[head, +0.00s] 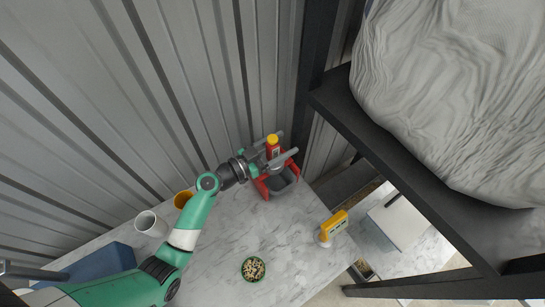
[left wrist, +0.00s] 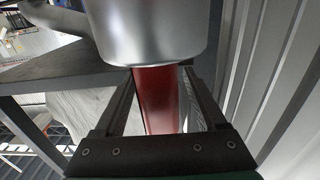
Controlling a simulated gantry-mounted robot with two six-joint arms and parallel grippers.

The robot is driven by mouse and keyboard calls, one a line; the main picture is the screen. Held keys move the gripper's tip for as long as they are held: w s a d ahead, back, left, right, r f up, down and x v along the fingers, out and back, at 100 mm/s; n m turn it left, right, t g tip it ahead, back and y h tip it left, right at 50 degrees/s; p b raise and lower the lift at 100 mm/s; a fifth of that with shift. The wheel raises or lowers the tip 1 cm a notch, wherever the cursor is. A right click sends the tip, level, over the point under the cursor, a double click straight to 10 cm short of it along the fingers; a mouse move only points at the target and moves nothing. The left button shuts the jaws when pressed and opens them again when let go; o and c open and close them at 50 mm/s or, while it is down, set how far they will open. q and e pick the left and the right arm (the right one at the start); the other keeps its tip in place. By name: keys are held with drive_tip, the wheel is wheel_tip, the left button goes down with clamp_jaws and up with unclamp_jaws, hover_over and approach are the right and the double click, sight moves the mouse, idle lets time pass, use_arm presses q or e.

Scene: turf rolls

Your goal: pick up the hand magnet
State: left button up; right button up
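A red upright thing with a yellow cap (head: 272,141) stands between the spread fingers of my left gripper (head: 286,144) in the head view. A red-edged grey container (head: 281,181) is just below it. In the left wrist view a red body (left wrist: 157,98) shows between the two fingers, with gaps at its sides, and a shiny silver rounded part (left wrist: 150,35) covers the top. A yellow block-like thing (head: 335,222) with a pale end lies at the worktop's right side, apart from the gripper. I cannot tell for sure which of these is the hand magnet. My right gripper is out of view.
The marble-look worktop (head: 215,255) holds a white cup (head: 150,223), an orange cup (head: 183,199) and a green bowl of pale bits (head: 253,269). A corrugated wall (head: 110,100) runs behind. A black shelf frame (head: 400,165) with a grey sack (head: 460,90) is at right.

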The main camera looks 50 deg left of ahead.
use_arm(q)
clamp_jaws()
drive_tip(key=shift+r, duration=0.1)
idle(1.1)
